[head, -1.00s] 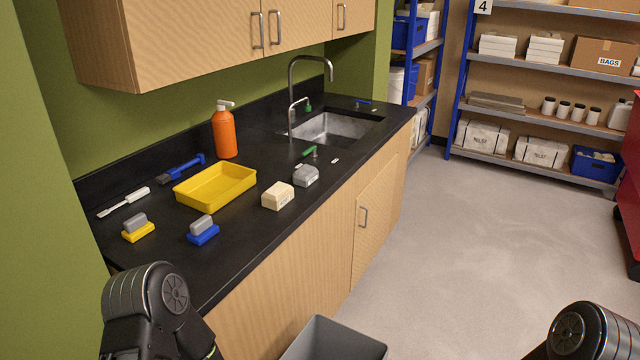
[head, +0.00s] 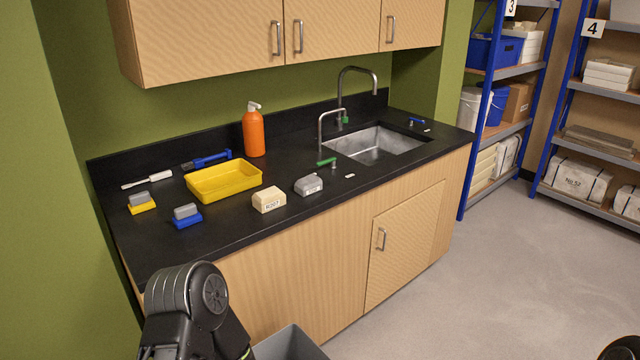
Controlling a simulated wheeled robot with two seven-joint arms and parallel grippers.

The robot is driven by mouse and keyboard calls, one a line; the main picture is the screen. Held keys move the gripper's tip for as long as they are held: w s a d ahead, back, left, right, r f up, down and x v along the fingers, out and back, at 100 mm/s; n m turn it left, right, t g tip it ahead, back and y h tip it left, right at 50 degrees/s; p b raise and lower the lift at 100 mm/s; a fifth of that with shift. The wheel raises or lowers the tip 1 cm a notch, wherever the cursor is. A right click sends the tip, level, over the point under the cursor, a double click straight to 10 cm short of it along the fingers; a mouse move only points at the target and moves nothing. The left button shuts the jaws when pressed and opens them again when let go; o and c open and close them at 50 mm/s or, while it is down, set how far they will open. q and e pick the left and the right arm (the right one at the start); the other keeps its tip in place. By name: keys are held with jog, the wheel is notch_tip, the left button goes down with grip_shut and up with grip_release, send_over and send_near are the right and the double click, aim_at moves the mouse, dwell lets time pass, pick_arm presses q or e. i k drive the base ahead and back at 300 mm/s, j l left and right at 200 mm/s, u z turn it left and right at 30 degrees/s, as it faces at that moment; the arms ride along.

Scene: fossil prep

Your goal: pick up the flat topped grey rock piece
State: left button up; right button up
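A grey rock piece (head: 309,185) with a fairly flat top lies on the black counter, in front of the sink. A cream block (head: 268,200) with a small label sits just to its left, apart from it. Two smaller grey pieces sit at the left of the counter, one on a yellow base (head: 142,207) and one on a blue base (head: 188,220). My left arm shows at the bottom left, below the counter's front edge, but its gripper is out of view. Only a bit of my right arm shows at the bottom right corner; its gripper is out of view.
A yellow tray (head: 224,182), an orange bottle (head: 253,131), a blue-handled brush (head: 207,161) and a white-handled tool (head: 148,180) are on the counter (head: 240,229). The sink (head: 375,145) is at right. A grey bin (head: 291,345) stands on the floor in front. Wall cabinets hang above.

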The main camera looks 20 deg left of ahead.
aim_at(310, 184)
jog(key=i+l+u, duration=0.15)
jog(key=i+l, duration=0.35)
jog(key=i+l+u, duration=0.15)
jog(key=i+l, duration=0.4)
jog(key=i+l+u, duration=0.2)
jog(key=i+l, duration=0.3)
jog(key=l, duration=0.15)
